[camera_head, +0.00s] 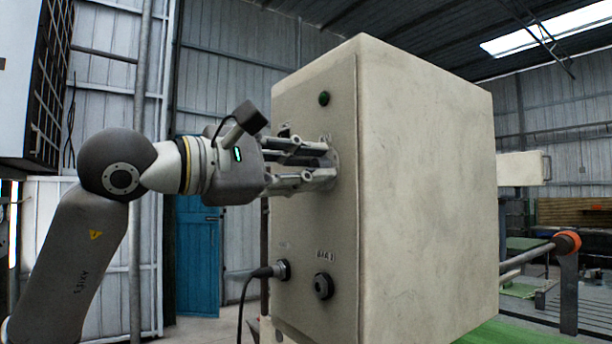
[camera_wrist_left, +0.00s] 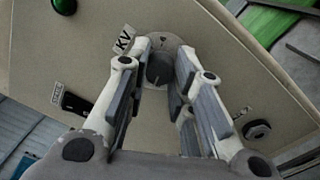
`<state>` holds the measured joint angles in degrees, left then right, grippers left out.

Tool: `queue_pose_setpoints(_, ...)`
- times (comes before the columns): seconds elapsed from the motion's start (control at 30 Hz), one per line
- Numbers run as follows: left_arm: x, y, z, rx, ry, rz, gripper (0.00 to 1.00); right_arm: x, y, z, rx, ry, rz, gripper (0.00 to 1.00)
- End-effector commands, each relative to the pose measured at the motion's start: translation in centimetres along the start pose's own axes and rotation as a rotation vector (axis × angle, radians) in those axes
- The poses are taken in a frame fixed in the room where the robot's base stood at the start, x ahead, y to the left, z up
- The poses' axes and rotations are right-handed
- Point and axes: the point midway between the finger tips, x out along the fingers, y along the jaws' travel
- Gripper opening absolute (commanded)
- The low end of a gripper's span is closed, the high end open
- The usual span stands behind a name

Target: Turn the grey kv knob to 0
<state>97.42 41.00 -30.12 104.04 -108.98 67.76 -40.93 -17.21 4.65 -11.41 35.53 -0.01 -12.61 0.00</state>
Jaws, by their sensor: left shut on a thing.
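The grey kv knob (camera_wrist_left: 159,70) sits on a round dial plate (camera_wrist_left: 172,47) on the face of a cream control box (camera_head: 425,190). A KV label (camera_wrist_left: 124,39) is beside the dial in the left wrist view. My left gripper (camera_head: 328,166) reaches the box face from the left, and its fingers are shut on the knob, one on each side. The fingertips also show in the left wrist view (camera_wrist_left: 172,72). In the head view the fingers mostly hide the knob. The dial marks are too small to read. My right gripper is not in view.
A green button (camera_head: 324,98) is above the dial. A black knob (camera_head: 323,286) and a plugged cable (camera_head: 281,270) are below it. A black switch (camera_wrist_left: 75,103) also shows in the left wrist view. A roller with an orange collar (camera_head: 567,242) stands behind, right of the box.

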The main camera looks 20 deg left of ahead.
Motion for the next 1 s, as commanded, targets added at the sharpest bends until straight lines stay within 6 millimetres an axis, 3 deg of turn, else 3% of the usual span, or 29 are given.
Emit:
queue_pose_setpoints(0.4, 0.02, -0.14, -0.02, -0.26, 0.013, 0.0, 0.0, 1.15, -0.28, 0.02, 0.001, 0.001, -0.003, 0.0)
queue_pose_setpoints(1.0, 0.05, -0.09, 0.01, -0.329, 0.015, 0.0, 0.0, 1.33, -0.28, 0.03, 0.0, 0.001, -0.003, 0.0)
